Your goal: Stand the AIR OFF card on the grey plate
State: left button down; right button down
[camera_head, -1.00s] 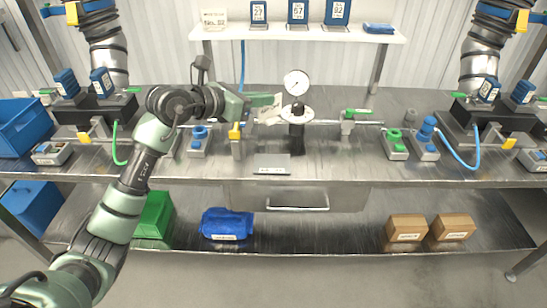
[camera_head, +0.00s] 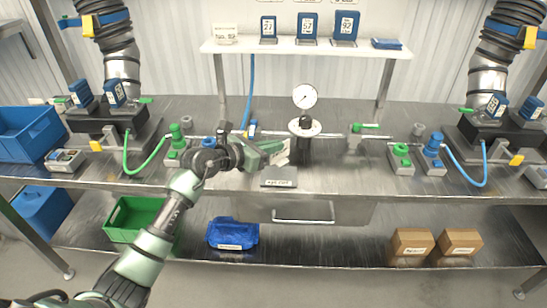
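My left arm reaches in from the lower left, and its green gripper (camera_head: 272,149) is shut on a small pale card (camera_head: 281,154). The card is tilted and partly covered by the fingers, and its print is too small to read. The grey plate (camera_head: 264,182) lies near the front edge of the bench, with a small label on its front. The gripper and card are just above and behind the plate in the picture; I see no contact with it. My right gripper is out of view.
A round gauge (camera_head: 305,97) on a dark post (camera_head: 303,148) stands right beside the card. Valves with green (camera_head: 400,152) and blue (camera_head: 434,142) knobs stand at the right. A white shelf (camera_head: 290,48) carries several blue signs. Bare bench lies right of the plate.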

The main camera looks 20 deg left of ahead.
aim_at(274, 163)
pick_arm(q)
jog(key=shift+f, duration=2.1)
jog(key=shift+f, duration=0.15)
jog(key=c, duration=1.6)
grip_release()
